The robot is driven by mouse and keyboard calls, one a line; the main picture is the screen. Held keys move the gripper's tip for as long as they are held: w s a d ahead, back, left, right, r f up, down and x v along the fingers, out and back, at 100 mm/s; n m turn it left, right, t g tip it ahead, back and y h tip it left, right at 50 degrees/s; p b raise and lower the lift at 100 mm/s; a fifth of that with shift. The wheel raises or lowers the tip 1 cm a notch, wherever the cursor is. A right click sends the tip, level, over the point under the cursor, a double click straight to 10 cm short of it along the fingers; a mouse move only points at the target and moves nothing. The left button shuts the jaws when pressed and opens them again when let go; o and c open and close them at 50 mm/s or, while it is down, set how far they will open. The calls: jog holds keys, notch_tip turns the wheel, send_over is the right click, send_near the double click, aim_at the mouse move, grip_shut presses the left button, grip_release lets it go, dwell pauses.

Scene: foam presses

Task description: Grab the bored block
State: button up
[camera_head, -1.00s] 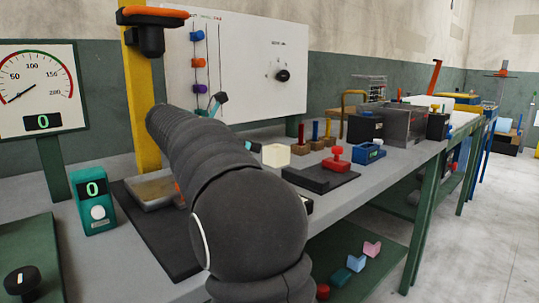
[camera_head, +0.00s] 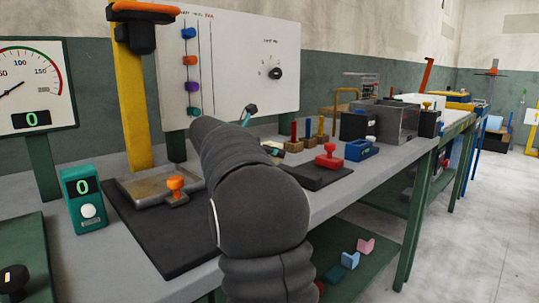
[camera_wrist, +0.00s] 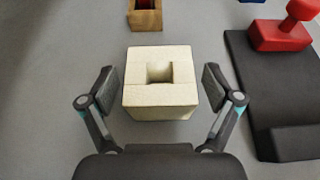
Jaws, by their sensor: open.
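The bored block (camera_wrist: 140,112) is a cream cube with a squarish hole in its top, standing on the grey bench in the wrist view. My gripper (camera_wrist: 159,88) is open, with one finger to the left of the block and one to the right. Small gaps show between the fingers and the block's sides. In the head view, my arm and gripper hide most or all of the block.
A red-handled tool (camera_head: 328,158) stands on a dark mat (camera_wrist: 262,95) to the right of the block. Wooden blocks with coloured pegs (camera_head: 295,145) are beyond it. A press plate with an orange knob (camera_head: 176,184) is at left.

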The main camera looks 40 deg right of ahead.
jog(key=shift+d, duration=0.2)
jog(key=shift+c, duration=0.2)
jog(key=c, duration=1.1)
